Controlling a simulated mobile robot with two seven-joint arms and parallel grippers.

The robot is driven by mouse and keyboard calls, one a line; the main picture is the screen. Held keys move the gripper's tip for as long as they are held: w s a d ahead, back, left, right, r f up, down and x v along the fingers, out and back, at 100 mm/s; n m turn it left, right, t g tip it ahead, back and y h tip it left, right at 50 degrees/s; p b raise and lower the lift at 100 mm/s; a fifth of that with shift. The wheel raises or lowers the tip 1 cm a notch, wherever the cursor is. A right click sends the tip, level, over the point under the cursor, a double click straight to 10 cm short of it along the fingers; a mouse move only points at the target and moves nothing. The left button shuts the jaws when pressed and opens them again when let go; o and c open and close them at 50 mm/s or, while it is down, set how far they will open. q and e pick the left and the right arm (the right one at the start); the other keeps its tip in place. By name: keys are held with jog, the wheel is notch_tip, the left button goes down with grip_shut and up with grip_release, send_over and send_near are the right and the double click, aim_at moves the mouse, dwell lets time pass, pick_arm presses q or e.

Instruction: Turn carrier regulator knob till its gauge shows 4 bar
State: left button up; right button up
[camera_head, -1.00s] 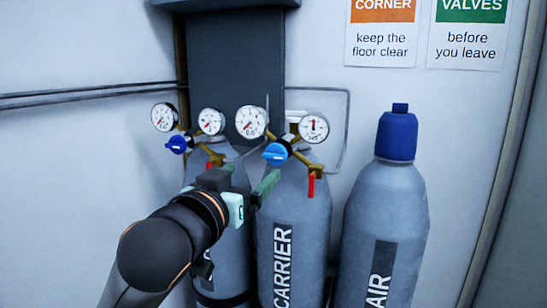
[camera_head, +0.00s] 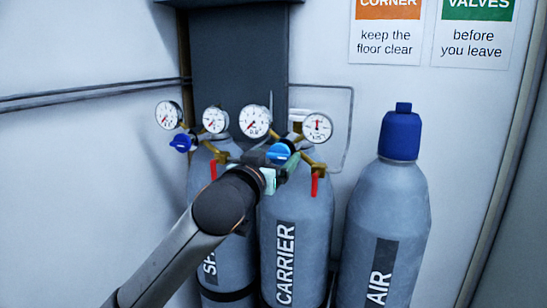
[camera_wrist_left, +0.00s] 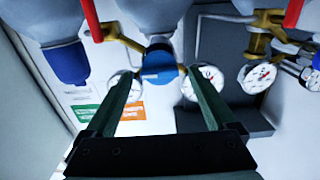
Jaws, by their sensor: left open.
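The carrier cylinder (camera_head: 284,250) is grey and upright, with a brass regulator on top. Its blue knob (camera_head: 280,151) sits between a left gauge (camera_head: 254,122) and a right gauge (camera_head: 318,127). The left gauge's needle points to the lower left and the right one's roughly up; the numbers are too small to read. My left gripper (camera_head: 279,166) is in front of the knob, open. In the left wrist view, which is upside down, the knob (camera_wrist_left: 160,72) shows between the tips of my two fingers; contact is not clear. My right gripper is not in view.
A second grey cylinder (camera_head: 226,262) with its own gauges and blue knob (camera_head: 182,142) stands close on the left. The air cylinder (camera_head: 388,215) with a blue cap stands on the right. A red lever (camera_head: 314,183) hangs beside the carrier regulator.

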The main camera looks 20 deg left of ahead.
pick_arm(q)
jog(key=c, duration=1.4)
jog(key=shift+m, duration=0.4)
jog(key=m, duration=0.4)
jog(key=shift+m, duration=0.3)
jog(key=m, duration=0.6)
jog(key=shift+d+f+m, duration=0.1)
jog(key=shift+d+m, duration=0.05)
jog(key=shift+m, duration=0.15)
jog(key=m, duration=0.6)
jog(key=shift+f, duration=0.1)
jog(key=m, duration=0.5)
jog(key=shift+f+m, duration=0.15)
jog(key=shift+m, duration=0.25)
